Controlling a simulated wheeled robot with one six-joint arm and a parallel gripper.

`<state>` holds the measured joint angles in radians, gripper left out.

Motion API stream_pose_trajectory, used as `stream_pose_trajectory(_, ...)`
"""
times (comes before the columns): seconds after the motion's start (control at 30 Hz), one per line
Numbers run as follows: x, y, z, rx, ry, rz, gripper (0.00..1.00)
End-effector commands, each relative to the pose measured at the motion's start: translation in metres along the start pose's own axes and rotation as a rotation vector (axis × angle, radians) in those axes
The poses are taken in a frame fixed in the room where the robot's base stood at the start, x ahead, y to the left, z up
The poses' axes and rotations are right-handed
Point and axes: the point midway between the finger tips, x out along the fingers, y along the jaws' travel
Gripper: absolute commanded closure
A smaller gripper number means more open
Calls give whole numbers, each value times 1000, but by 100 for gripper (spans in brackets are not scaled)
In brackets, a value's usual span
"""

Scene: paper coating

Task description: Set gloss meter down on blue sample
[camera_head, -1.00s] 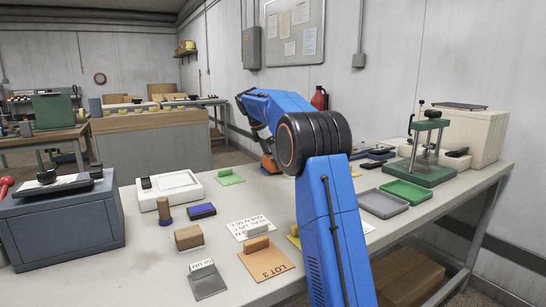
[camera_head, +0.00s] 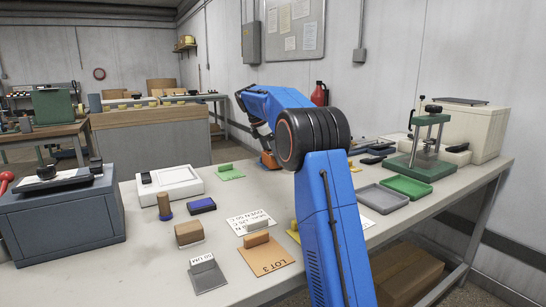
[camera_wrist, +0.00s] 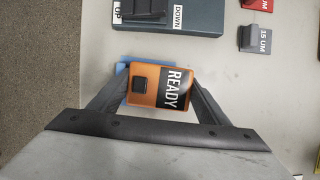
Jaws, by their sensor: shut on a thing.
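The gloss meter is an orange block with a black READY label, seen in the wrist view (camera_wrist: 145,88) and as a small orange patch in the head view (camera_head: 269,160). My gripper (camera_wrist: 160,84) is shut on it, with one finger on each side. The blue sample (camera_wrist: 122,68) shows as a light blue edge past the meter's left and upper sides. The meter covers most of it. I cannot tell whether the meter touches it or hangs just above.
A dark box (camera_wrist: 190,22) marked UP and DOWN lies just beyond the meter. A grey 15 UM block (camera_wrist: 255,39) and a red block (camera_wrist: 257,4) are at upper right. In the head view, a green card (camera_head: 229,175) lies left of my arm and trays (camera_head: 381,198) lie right.

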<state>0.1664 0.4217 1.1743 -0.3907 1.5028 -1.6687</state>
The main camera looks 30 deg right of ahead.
Motion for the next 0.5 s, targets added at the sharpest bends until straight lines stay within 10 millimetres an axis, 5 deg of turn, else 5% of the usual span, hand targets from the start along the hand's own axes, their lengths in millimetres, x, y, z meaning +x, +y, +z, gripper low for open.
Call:
stream_pose_trajectory(0.37, 0, 3, 0, 0, 0, 1, 61)
stream_pose_trajectory(0.4, 0, 2, 0, 0, 0, 1, 28)
stream_pose_trajectory(0.5, 0, 2, 0, 0, 0, 1, 8)
